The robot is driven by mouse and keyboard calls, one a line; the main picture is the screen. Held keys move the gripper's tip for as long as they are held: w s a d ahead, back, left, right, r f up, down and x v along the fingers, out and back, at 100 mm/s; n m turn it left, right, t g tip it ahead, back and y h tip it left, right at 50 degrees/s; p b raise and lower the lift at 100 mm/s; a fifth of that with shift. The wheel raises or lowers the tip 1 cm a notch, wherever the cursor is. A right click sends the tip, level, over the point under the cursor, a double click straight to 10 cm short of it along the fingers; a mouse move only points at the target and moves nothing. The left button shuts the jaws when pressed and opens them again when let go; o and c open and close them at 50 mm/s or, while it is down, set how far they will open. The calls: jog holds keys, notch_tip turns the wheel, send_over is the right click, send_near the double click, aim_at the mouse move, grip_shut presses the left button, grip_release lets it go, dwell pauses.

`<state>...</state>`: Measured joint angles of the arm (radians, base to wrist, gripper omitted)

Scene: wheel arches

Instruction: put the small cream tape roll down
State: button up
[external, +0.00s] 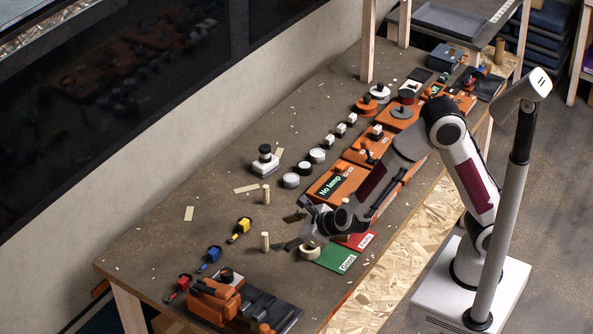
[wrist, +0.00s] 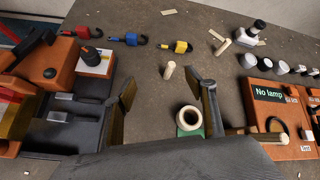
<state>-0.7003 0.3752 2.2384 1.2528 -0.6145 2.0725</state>
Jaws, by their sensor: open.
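The small cream tape roll (external: 308,252) is by the left corner of the green card marked Good (external: 335,260). In the wrist view the tape roll (wrist: 189,118) shows its dark hole toward the camera, with a bit of green card (wrist: 188,133) around its lower edge. My gripper (external: 292,245) is low over the table beside the roll. In the wrist view my gripper (wrist: 167,100) is open, and the roll appears between the fingers, nearer the right one. A gap shows on its left; I cannot tell whether the right finger touches it.
A red card (external: 358,241) adjoins the green one. Wooden pegs (external: 265,241) stand nearby. Yellow (external: 239,230), blue (external: 209,258) and red clamps lie left. An orange machine (external: 215,300) fills the near end; the orange No lamp box (external: 330,186) stands behind.

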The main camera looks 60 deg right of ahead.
aim_at(310, 248)
jog(key=f+m+h, duration=0.1)
jog(key=f, duration=0.1)
jog(key=s+d+f+m+h, duration=0.1)
jog(key=f+m, duration=0.1)
jog(key=s+f+m+h, duration=0.1)
jog(key=f+m, duration=0.1)
jog(key=shift+s+d, duration=0.15)
jog(key=s+d+f+m+h, duration=0.2)
jog(key=s+m, duration=0.1)
jog(key=s+f+m+h, duration=0.1)
jog(key=m+h, duration=0.1)
jog(key=shift+s+d+f, duration=0.3)
jog(key=shift+s+d, duration=0.05)
jog(key=shift+d, duration=0.05)
jog(key=shift+s+d+f+m+h, duration=0.15)
jog(key=shift+s+d+m+h, duration=0.15)
jog(key=shift+s+m+h, duration=0.3)
jog(key=shift+w, duration=0.1)
jog(key=shift+x, duration=1.3)
jog(key=shift+w, duration=0.1)
jog(key=shift+x, duration=2.5)
